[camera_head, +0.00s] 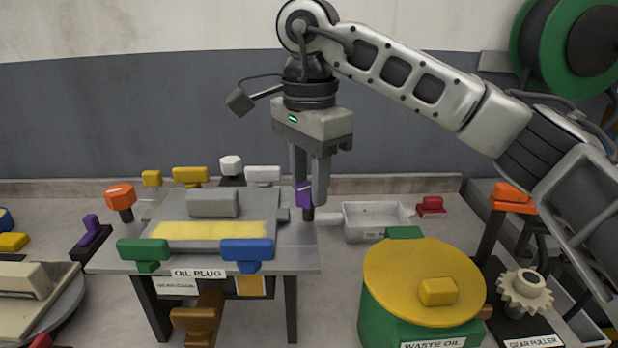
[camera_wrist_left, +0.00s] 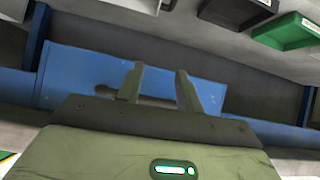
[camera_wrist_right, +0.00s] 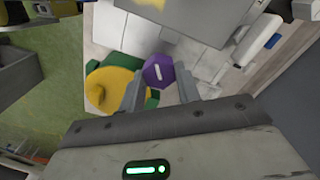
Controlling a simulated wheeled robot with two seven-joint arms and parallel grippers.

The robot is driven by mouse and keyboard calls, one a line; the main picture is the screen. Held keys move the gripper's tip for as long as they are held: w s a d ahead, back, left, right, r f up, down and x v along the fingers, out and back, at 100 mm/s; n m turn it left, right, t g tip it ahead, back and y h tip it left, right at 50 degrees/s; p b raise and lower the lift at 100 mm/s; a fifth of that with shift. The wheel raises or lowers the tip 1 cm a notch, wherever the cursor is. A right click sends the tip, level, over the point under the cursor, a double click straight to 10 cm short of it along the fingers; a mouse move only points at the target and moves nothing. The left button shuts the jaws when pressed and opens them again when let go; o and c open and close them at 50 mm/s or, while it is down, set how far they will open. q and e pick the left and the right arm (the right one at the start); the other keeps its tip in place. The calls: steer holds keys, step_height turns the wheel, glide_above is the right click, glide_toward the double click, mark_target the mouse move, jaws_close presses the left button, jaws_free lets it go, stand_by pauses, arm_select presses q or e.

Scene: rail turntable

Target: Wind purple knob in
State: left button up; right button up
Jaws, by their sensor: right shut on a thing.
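A purple knob (camera_head: 305,195) stands on a dark stem at the right edge of the raised grey table labelled OIL PLUG (camera_head: 295,262). My right gripper (camera_head: 309,190) points down with its fingers around this knob, shut on it. In the right wrist view the knob (camera_wrist_right: 158,72) shows a pale mark on its top, between the fingertips (camera_wrist_right: 160,88). The fingers hide part of it in the head view. My left gripper (camera_wrist_left: 157,80) shows only in its wrist view, its fingers apart with nothing held between them.
Orange (camera_head: 119,196), green (camera_head: 143,251) and blue (camera_head: 247,251) knobs stand around the table edge. A yellow-lidded waste oil drum (camera_head: 400,275) stands at front right. A grey tray (camera_head: 372,218) lies right of the knob. Another purple handle (camera_head: 91,226) is at left.

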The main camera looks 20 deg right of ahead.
mark_target(309, 187)
steer(key=shift+r+m, duration=0.1)
steer(key=shift+m, duration=0.3)
steer(key=o, duration=1)
arm_select(q)
steer(key=p, duration=0.1)
steer(key=r+p, duration=0.1)
steer(key=p, duration=0.1)
steer(key=shift+s+a+r, duration=0.1)
steer(key=shift+a, duration=0.2)
arm_select(e)
step_height(309, 187, up, 16)
steer(key=shift+f, duration=0.1)
